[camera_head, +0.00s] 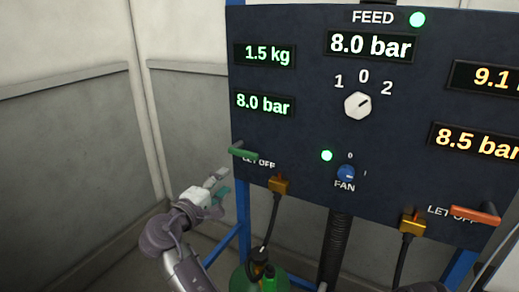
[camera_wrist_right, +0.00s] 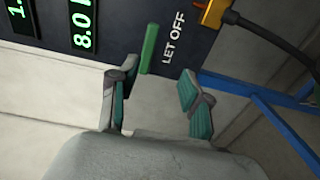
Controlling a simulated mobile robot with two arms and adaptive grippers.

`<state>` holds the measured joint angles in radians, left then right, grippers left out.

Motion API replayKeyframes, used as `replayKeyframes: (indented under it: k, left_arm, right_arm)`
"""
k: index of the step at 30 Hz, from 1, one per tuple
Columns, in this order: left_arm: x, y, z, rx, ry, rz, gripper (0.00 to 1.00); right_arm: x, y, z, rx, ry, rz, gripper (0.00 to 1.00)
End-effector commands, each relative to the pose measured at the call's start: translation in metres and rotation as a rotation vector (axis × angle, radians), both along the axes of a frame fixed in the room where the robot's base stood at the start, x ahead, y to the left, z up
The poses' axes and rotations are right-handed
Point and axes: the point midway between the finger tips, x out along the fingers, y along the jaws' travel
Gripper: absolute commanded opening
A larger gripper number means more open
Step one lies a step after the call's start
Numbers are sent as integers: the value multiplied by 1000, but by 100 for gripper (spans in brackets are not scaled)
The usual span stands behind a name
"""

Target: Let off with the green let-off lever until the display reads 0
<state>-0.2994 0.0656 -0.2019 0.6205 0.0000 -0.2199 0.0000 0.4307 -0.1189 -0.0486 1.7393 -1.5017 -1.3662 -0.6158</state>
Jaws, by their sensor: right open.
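The green let-off lever (camera_head: 242,152) sticks out at the lower left edge of the dark panel, beside a "LET OFF" label. Above it, the green left-hand displays read 1.5 kg (camera_head: 267,55) and 8.0 bar (camera_head: 263,103). My right gripper (camera_head: 219,182) is open and empty, just below and left of the lever. In the right wrist view the lever (camera_wrist_right: 149,48) lies just beyond the open fingertips (camera_wrist_right: 158,80), closer to the left finger; I see no clear contact. My left gripper is not in view.
The panel also has a FEED display (camera_head: 370,45) at 8.0 bar, a white knob (camera_head: 357,106) and a blue FAN switch (camera_head: 346,172). An orange lever (camera_head: 475,214) is at the right.

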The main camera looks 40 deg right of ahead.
Motion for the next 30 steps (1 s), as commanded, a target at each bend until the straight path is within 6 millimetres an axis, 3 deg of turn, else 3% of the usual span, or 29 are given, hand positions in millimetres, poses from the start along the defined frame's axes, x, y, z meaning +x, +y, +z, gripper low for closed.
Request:
replayKeyframes:
  k: [7, 15, 24, 30]
  left_arm:
    - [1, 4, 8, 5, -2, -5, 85]
    - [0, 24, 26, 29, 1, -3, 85]
    - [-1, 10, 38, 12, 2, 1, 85]
    - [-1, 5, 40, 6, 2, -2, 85]
  right_arm:
    - [6, -20, 15, -33, 4, -23, 48]
    - [21, -76, 16, -31, 4, -23, 48]
    - [36, -122, 13, -28, 2, -20, 48]
    - [39, -132, 11, -28, 1, -19, 48]
